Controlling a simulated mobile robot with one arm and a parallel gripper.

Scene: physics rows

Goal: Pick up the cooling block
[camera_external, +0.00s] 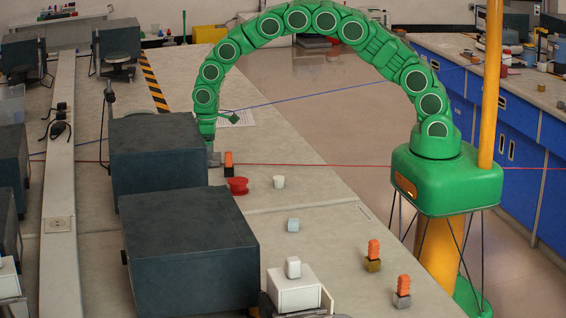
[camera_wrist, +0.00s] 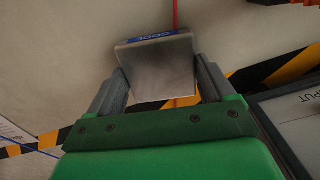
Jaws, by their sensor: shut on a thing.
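The cooling block (camera_wrist: 160,80) is a grey metal block with a blue strip lettered "COOL" along its far edge. In the wrist view it sits between the two grey fingers of my gripper (camera_wrist: 158,70), which touch it on both sides. In the external view my gripper (camera_external: 212,152) hangs from the green arm over the long bench, just behind a dark grey box. A small grey shape at its tip is partly hidden by that box. I cannot tell whether the block touches the bench.
An orange-and-black piece (camera_external: 228,163) stands just right of my gripper, with a red dish (camera_external: 237,185) and a white cup (camera_external: 279,182) nearby. Large dark grey boxes (camera_external: 160,165) stand at the left. Red and blue lines cross the scene. The bench behind is mostly clear.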

